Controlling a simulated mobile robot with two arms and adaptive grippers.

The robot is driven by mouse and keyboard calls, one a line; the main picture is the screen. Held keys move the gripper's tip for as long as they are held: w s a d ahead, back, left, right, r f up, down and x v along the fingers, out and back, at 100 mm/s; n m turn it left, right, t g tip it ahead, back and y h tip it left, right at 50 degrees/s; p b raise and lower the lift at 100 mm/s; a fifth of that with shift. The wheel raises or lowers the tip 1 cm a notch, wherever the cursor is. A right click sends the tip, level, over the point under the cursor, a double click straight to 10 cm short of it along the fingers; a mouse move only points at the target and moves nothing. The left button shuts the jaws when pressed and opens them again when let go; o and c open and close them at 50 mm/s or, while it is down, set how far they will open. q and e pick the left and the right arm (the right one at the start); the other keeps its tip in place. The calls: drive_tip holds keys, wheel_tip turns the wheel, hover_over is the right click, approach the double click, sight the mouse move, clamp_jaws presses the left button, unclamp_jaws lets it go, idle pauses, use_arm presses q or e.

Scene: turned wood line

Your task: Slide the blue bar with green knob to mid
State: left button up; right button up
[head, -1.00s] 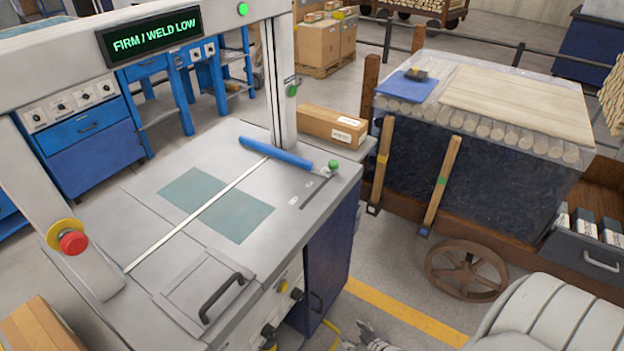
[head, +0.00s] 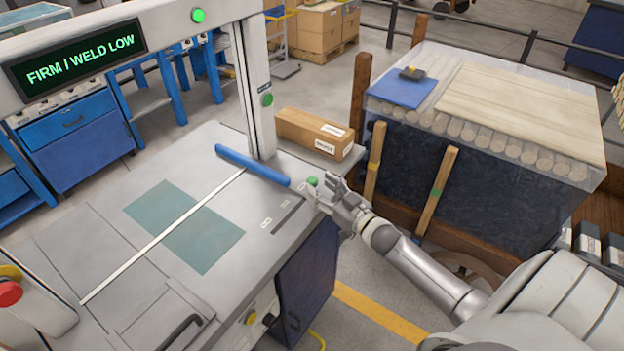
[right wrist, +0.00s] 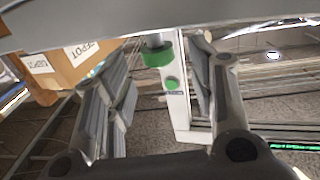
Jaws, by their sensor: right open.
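The blue bar (head: 252,166) lies slantwise over the far part of the grey machine top. Its green knob (head: 312,181) is at the bar's right end, by the far end of a dark slot (head: 288,217). My right gripper (head: 330,193) is open, right at the knob, at the machine's right edge. In the right wrist view the green knob (right wrist: 158,57) shows between the two spread fingers of the gripper (right wrist: 160,90). I cannot tell whether a finger touches it. My left gripper is not in view.
A white post (head: 257,90) with a green button rises behind the bar. A cardboard box (head: 315,132) lies beyond it. A teal patch (head: 185,225) and a pale strip mark the bare top. A clear-covered wood stack (head: 480,130) stands to the right.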

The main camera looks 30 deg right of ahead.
sight(316, 183)
drive_tip(key=shift+w+a, duration=0.15)
drive_tip(key=shift+w, duration=0.95)
drive_tip(key=shift+w+a, duration=0.1)
drive_tip(key=shift+w, duration=0.95)
clamp_jaws()
